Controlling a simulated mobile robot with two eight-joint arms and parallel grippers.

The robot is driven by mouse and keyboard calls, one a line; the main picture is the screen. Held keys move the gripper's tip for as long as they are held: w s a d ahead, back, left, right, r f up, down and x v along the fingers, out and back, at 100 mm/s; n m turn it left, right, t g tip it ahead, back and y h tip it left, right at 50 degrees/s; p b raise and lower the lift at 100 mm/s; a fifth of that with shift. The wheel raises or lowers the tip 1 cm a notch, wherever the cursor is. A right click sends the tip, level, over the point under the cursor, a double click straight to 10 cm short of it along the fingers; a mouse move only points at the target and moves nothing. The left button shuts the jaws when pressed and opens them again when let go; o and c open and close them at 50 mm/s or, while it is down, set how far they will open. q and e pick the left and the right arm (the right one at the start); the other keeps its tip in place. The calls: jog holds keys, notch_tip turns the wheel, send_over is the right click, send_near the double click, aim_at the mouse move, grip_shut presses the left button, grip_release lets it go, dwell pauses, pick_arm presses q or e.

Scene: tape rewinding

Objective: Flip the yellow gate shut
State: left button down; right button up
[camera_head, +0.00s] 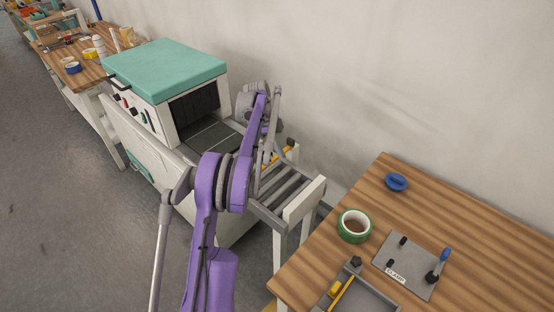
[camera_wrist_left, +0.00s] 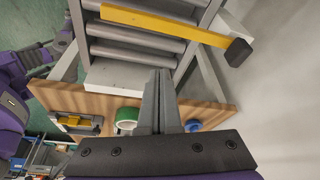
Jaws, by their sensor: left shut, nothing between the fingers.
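The yellow gate (camera_wrist_left: 165,25) is a flat bar with a dark block (camera_wrist_left: 238,52) at its right end, in the left wrist view. It stretches across the grey rollers (camera_wrist_left: 135,48). In the head view, only small yellow pieces of the gate (camera_head: 289,149) show behind my left arm. My left gripper (camera_wrist_left: 160,74) is shut and empty, with its fingertips near the rollers and apart from the bar in the wrist picture. In the head view, my left gripper (camera_head: 266,160) is partly hidden over the roller section. My right gripper is not in view.
A teal-topped machine (camera_head: 170,68) stands behind the rollers. The wooden table (camera_head: 460,210) at right holds green tape (camera_head: 354,226), a blue disc (camera_head: 396,182), a clamp plate (camera_head: 415,264) and a grey tray (camera_head: 372,297). The wall (camera_head: 400,80) is close behind.

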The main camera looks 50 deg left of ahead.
pick_arm(q)
jog(key=v, duration=0.2)
jog(key=w+v, duration=0.1)
jog(key=v, duration=0.1)
jog(key=shift+a+r, duration=0.1)
jog(key=shift+r, duration=0.1)
dwell(0.4)
